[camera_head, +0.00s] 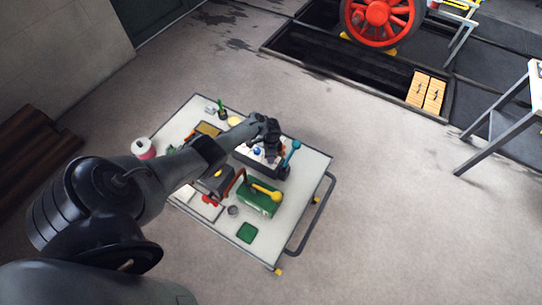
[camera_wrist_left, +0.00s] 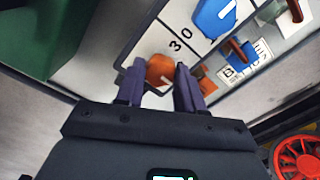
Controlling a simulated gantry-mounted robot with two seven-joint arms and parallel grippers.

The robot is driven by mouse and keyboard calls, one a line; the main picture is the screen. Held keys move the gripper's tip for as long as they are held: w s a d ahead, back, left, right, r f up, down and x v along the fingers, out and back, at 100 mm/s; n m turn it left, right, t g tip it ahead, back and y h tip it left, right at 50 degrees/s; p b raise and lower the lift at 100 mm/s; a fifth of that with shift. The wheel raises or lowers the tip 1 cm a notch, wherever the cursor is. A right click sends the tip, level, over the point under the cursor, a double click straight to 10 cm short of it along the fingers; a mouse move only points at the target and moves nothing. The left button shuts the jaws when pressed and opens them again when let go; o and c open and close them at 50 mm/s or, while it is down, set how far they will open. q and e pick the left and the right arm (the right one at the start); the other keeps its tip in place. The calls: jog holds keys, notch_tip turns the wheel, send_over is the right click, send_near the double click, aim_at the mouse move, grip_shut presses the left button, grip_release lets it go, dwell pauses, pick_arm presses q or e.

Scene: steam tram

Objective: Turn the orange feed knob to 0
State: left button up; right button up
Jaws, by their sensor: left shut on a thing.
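The orange feed knob (camera_wrist_left: 160,69) sits on a white panel with black borders in the left wrist view. My left gripper (camera_wrist_left: 156,80) has its two fingers on either side of it and is shut on it. A small pale mark shows low on the knob, and the printed digits 3 and 0 lie beside it. I cannot tell exactly where the mark points. In the head view my left gripper (camera_head: 271,141) reaches down over the dark-sided control box (camera_head: 271,170) on the cart, and hides the knob. My right gripper is not in view.
A blue knob (camera_wrist_left: 214,18) with a white line is close beside the orange one. Red-brown levers (camera_wrist_left: 242,50) stand farther right.

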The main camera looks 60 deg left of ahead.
pick_arm(q)
jog(key=m+b, duration=0.1)
jog(key=m, duration=0.3)
jog(key=shift+f+m, duration=0.15)
jog(key=shift+m, duration=0.25)
jog(key=m+b, duration=0.2)
jog(key=m, duration=0.2)
jog(key=shift+a, duration=0.1)
jog(key=m+b, duration=0.3)
jog(key=m, duration=0.2)
jog(key=shift+m, duration=0.4)
jog(key=shift+m+b, duration=1)
jog(key=shift+m, duration=0.6)
jog(key=o, duration=1)
jog(key=shift+o, duration=0.2)
jog(key=shift+r, duration=0.25)
